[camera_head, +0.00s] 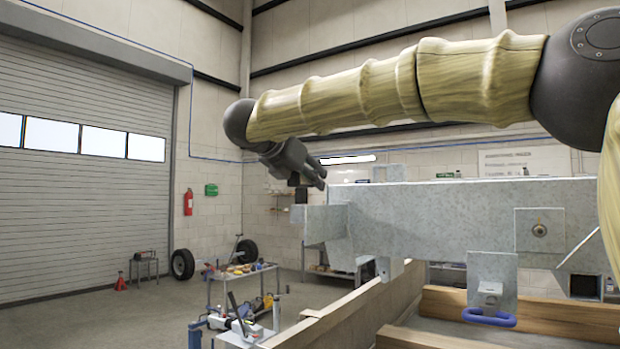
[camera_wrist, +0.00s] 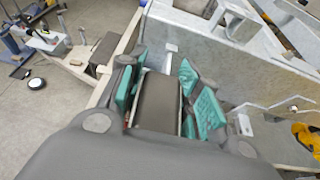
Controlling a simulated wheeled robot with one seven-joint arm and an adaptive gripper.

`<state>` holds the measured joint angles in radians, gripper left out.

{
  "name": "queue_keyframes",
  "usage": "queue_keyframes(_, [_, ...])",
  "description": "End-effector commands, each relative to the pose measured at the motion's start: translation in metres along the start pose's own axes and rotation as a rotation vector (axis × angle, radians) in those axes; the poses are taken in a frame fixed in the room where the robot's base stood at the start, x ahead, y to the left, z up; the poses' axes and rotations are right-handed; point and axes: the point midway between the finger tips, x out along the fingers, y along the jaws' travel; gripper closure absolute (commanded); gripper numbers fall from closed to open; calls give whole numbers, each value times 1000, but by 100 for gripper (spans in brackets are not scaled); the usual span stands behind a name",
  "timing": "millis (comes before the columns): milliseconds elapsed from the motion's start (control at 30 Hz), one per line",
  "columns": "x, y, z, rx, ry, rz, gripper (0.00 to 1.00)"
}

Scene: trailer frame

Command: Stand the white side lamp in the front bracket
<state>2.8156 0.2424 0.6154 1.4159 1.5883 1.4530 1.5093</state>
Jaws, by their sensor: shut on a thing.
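My gripper (camera_head: 318,178) is at the left end of the grey trailer frame (camera_head: 440,215), just above and beside it. In the wrist view my gripper (camera_wrist: 170,95) has teal pads closed on both sides of a dark grey-brown block with a pale edge, which looks like the side lamp (camera_wrist: 158,100). Its white face does not show. In the head view a small dark block (camera_head: 300,196) hangs by the fingers, above the grey bracket plates (camera_head: 324,222) at the frame's left end. I cannot tell whether the lamp touches the bracket.
A bracket with a blue handle (camera_head: 489,317) hangs from the frame at right. Wooden beams (camera_head: 350,308) run below. A tool cart (camera_head: 240,277) and a wheel (camera_head: 182,264) stand behind at left. Yellow gloves or cloth (camera_wrist: 305,138) lie at right in the wrist view.

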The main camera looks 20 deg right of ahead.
Motion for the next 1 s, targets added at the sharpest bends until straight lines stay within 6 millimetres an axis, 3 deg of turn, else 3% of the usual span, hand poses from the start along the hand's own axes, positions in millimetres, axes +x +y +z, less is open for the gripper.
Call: queue_keyframes(1000, [9,0,-22,0,0,0,95])
